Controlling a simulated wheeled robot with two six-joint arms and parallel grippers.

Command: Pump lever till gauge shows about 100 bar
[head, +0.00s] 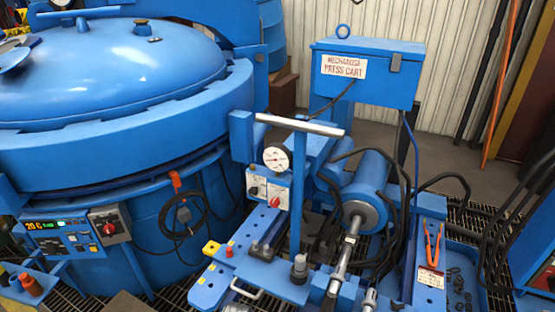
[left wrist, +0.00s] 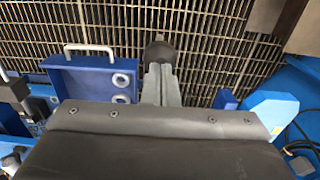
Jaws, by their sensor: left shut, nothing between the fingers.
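In the head view a blue upright lever (head: 298,185) stands on the press cart, topped by a silver crossbar handle (head: 300,124). A round white-faced gauge (head: 277,158) is just left of the lever; its needle and numbers are too small to read. Neither gripper can be made out in the head view. In the left wrist view my left gripper (left wrist: 158,72) has its grey fingers together with nothing between them, above a floor grating. A dark rounded knob (left wrist: 158,50) shows beyond the fingertips; I cannot tell whether they touch. The lever is not recognisable there.
A large blue furnace with a domed lid (head: 110,70) fills the left. A blue cylinder (head: 366,185) and hoses lie right of the lever. The "Press Cart" box (head: 368,72) stands behind. Orange-handled pliers (head: 432,245) lie on the right plate.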

